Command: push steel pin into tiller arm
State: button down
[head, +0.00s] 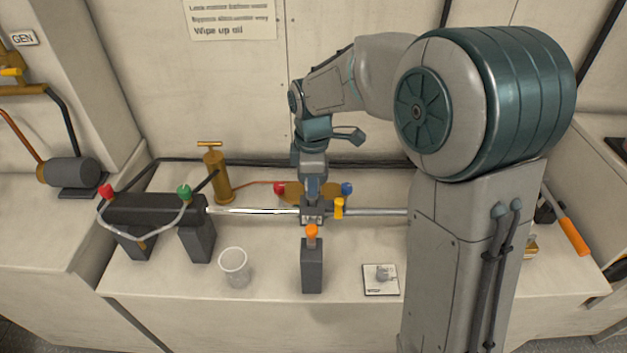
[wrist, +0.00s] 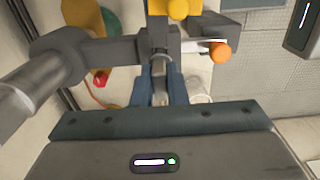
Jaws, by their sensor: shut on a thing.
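My gripper (head: 312,186) points down over the dark fork-like block (head: 313,213) at the middle of the steel rod, which looks like the tiller arm's end. In the wrist view, its two blue fingers (wrist: 161,88) are shut on the grey steel pin (wrist: 160,67), which lies between them. The pin's far end meets the dark metal of the tiller arm (wrist: 108,50); how deep it sits I cannot tell. In the head view the pin is hidden by the fingers and block.
A shiny rod (head: 255,210) runs left to a dark cylinder (head: 155,207). An orange-topped dark post (head: 313,266) stands in front of the block, and a yellow knob (head: 339,207) sits right of it. A clear cup (head: 234,267) and white card (head: 381,286) are on the bench.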

jog(key=shift+f+b, duration=0.8)
jog(key=shift+f, duration=0.35)
dwell(0.4)
jog(key=c, duration=1.4)
grip_release()
jog(key=shift+o, duration=0.2)
notch_tip(320, 180, up, 14)
jog(key=shift+f, duration=0.1)
jog(key=s+d+f+m+t, duration=0.1)
jog(key=s+d+f+m, duration=0.3)
jog(key=s+d+m, duration=0.3)
jog(key=s+d+f+m+t, duration=0.2)
jog(key=s+d+f+m, duration=0.1)
jog(key=s+d+m, duration=0.4)
jog(key=s+m, duration=0.3)
jog(key=s, duration=0.2)
jog(key=shift+f+m, duration=0.3)
jog(key=shift+f, duration=0.1)
